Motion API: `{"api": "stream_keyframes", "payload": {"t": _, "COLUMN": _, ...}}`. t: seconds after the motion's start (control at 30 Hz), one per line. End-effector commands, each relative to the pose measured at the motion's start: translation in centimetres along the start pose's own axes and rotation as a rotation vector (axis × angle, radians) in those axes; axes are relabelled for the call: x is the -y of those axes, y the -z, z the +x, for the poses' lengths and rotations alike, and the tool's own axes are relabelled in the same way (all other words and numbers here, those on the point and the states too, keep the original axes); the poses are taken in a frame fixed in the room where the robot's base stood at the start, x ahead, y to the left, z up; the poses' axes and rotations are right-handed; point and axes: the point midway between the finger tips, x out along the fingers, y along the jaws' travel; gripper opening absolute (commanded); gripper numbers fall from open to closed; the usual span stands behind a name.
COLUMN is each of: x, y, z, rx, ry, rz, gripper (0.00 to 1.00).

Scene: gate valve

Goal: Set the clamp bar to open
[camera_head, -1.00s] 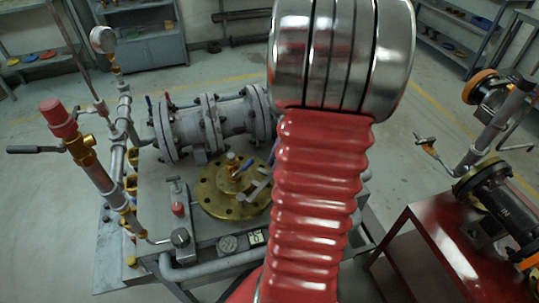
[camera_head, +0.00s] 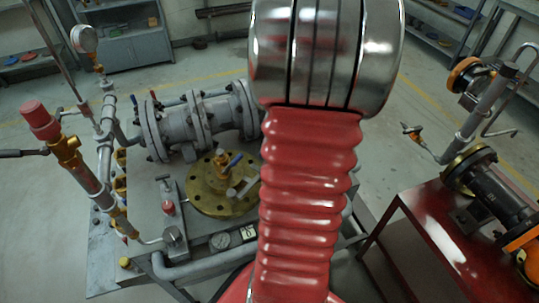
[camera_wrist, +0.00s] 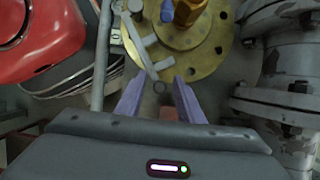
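A grey bar with short cross pins, which looks like the clamp bar (camera_wrist: 140,45), lies over the round brass flange (camera_wrist: 205,60) in the wrist view. In the head view a grey bar (camera_head: 243,187) shows on the right part of the flange, beside a brass fitting with a blue lever (camera_head: 230,162). My gripper (camera_wrist: 160,80) has its two purple fingers apart. The lower end of the bar comes close to the fingertips; I cannot tell whether they touch. In the head view my gripper is hidden behind my red arm.
Grey flanged pipework (camera_wrist: 290,105) is close on the right in the wrist view. A red rounded body (camera_wrist: 40,40) is at upper left. In the head view, a red-capped pipe (camera_head: 75,160) stands left and a red table (camera_head: 425,225) right, with open floor beyond.

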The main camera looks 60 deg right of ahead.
Motion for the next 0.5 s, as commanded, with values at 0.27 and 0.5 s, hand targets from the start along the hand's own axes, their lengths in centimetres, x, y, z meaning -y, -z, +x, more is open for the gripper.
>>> {"api": "stream_keyframes", "payload": {"t": 0.27, "x": 0.0, "y": 0.0, "z": -0.3, "rx": 0.001, "ry": 0.000, "rz": 0.000, "gripper": 0.34}}
{"api": "stream_keyframes", "payload": {"t": 0.5, "x": 0.0, "y": 0.0, "z": -2.8, "rx": -0.001, "ry": 0.002, "rz": 0.000, "gripper": 0.34}}
